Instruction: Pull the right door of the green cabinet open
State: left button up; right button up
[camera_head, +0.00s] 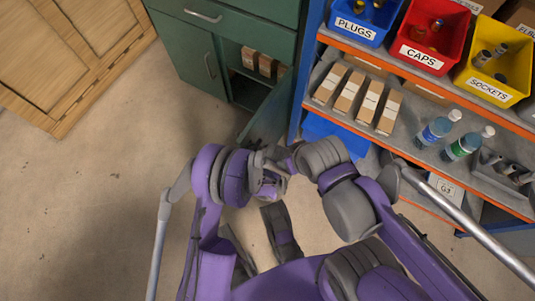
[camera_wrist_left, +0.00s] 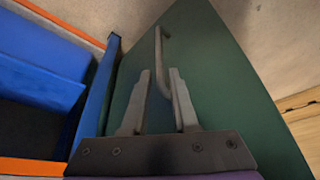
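The green cabinet (camera_head: 195,52) stands at the top of the head view. Its right door (camera_head: 268,113) is swung partly open, showing the shelves inside. In the left wrist view the green door (camera_wrist_left: 222,85) fills the middle, with a grey bar handle (camera_wrist_left: 160,48) on its face. My left gripper (camera_wrist_left: 159,78) is open. Its two fingers lie on either side of the handle's near end, apparently not clamped on it. In the head view my arms crowd together just below the door and hide the handle. My right gripper's fingers cannot be made out there.
A blue-framed shelf rack (camera_head: 310,62) stands close right of the door, with small boxes (camera_head: 349,91), bottles (camera_head: 435,129) and labelled bins (camera_head: 424,35). A wooden cabinet (camera_head: 60,60) stands at the left. The floor (camera_head: 110,160) between is clear.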

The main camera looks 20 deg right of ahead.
pick_arm(q)
jog(key=p+v, duration=0.1)
jog(key=v, duration=0.3)
jog(key=shift+s+r, duration=0.1)
jog(key=shift+r, duration=0.2)
pick_arm(e)
notch_tip(320, 180, up, 3)
jog(key=shift+s+f, duration=0.15)
jog(key=shift+f, duration=0.05)
